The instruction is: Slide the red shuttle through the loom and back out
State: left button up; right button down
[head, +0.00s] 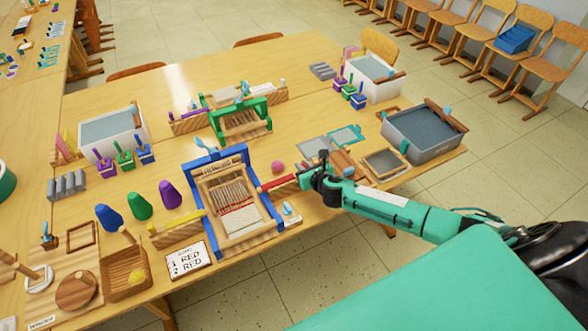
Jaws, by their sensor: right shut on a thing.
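The loom (215,158) with a blue frame stands on the near part of the wooden table, with pale warp threads and a woven band of white and red low down. The red shuttle (279,183) is a slim bar at the loom's right side, its left end close to the loom's right post. I cannot tell whether that end is inside the threads. My right gripper (308,179) is shut on the shuttle's right end, and its fingers are small and partly hidden. My left gripper is out of view.
A pink ball (277,167) sits behind the shuttle. A green-framed loom (240,120) stands farther back. A grey tub (421,150) is at the right.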

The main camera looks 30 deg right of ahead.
jog(key=shift+d, duration=0.2)
jog(key=c, duration=1.4)
grip_release()
jog(key=shift+d, duration=0.1)
jog(key=b+v, duration=0.1)
jog(key=v, duration=1.2)
jog(key=shift+s+r+b, duration=0.2)
jog(key=shift+s+b, duration=0.15)
